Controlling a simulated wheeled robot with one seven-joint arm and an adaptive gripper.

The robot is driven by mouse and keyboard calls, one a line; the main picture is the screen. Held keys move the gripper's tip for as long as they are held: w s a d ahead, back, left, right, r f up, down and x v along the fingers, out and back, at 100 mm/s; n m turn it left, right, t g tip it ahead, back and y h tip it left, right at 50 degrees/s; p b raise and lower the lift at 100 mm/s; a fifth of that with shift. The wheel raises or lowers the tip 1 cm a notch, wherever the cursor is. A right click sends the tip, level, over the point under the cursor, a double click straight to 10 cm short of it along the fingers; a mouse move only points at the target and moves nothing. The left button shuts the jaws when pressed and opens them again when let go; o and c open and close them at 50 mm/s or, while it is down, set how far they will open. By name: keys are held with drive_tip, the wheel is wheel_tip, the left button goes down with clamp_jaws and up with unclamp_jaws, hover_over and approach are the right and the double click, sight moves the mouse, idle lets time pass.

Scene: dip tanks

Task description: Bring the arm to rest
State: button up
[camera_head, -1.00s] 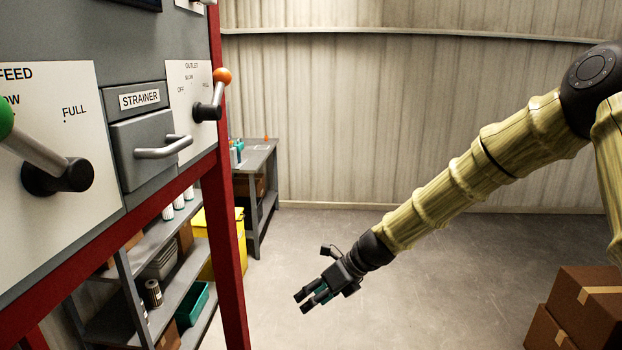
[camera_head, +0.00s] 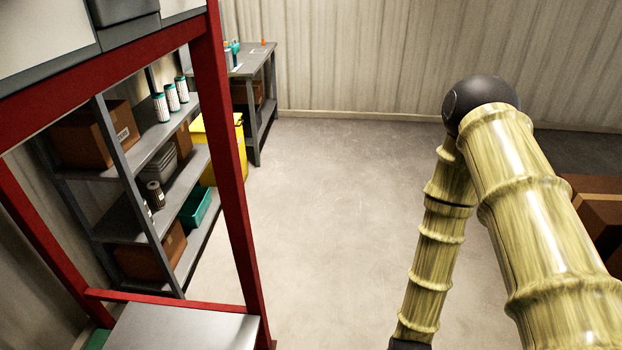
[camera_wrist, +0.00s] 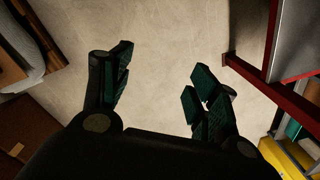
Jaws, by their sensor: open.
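My gripper (camera_wrist: 160,88) shows in the wrist view with its two dark green-padded fingers spread apart. It is open and nothing is between the fingers; bare concrete floor lies beyond them. In the head view my arm bends at a dark elbow on the right and its forearm hangs down. The gripper itself is below the bottom edge of that view.
A red frame (camera_head: 228,170) stands at left, with a grey shelf unit (camera_head: 128,180) behind it. A yellow bin (camera_head: 205,150) and a grey workbench (camera_head: 262,70) are farther back. Cardboard boxes (camera_head: 598,215) sit at right. The middle floor is clear.

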drive_tip(key=s+d+f+n+b, duration=0.1)
drive_tip(key=s+f+n, duration=0.1)
drive_tip(key=s, duration=0.3)
drive_tip(key=s+d+f+n, duration=0.2)
drive_tip(key=s+n, duration=0.3)
drive_tip(key=s, duration=0.1)
drive_tip(key=shift+s+d+h+b, duration=0.2)
drive_tip(key=shift+d+h+b, duration=0.1)
drive_tip(key=shift+b, duration=0.1)
